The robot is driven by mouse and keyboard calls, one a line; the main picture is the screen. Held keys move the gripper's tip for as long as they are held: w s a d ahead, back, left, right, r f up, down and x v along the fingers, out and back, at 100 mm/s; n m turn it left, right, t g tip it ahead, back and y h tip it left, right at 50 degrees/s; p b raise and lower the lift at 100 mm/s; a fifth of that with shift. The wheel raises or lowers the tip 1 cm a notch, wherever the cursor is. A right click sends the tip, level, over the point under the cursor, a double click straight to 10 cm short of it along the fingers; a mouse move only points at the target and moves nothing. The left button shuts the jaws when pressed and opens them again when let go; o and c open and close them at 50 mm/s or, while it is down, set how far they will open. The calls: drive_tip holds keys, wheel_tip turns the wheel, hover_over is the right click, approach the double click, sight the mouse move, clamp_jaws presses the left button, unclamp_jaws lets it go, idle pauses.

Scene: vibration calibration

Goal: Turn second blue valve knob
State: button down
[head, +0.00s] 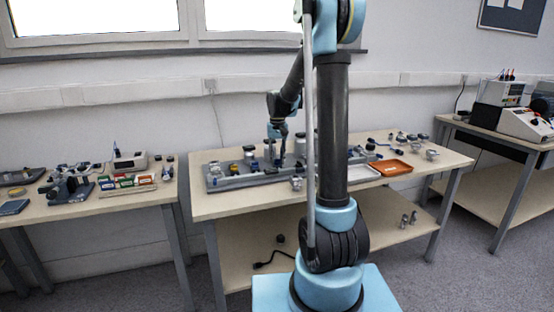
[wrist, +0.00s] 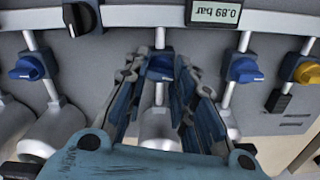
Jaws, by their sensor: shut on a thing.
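Three blue valve knobs sit in a row on a grey panel in the wrist view: a left one (wrist: 27,68), a middle one (wrist: 160,67) and a right one (wrist: 243,70). My gripper (wrist: 159,72) has its fingers on both sides of the middle blue knob and is shut on it. The fingers hide part of its sides. In the head view my gripper (head: 277,158) is down at the grey valve panel (head: 222,183) on the middle table, and the held knob cannot be made out there.
A yellow knob (wrist: 308,72) is at the right edge of the wrist view. A pressure display (wrist: 226,12) reads 0.89 bar, upside down. A black part (wrist: 80,18) stands near the top left. An orange tray (head: 390,168) and a white tray (head: 364,173) lie right of the panel.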

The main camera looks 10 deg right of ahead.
drive_tip(key=shift+w+n, duration=0.15)
drive_tip(key=shift+n, duration=1.05)
drive_tip(key=c, duration=1.3)
unclamp_jaws()
wheel_tip(320, 180, up, 12)
drive_tip(key=shift+f, duration=0.1)
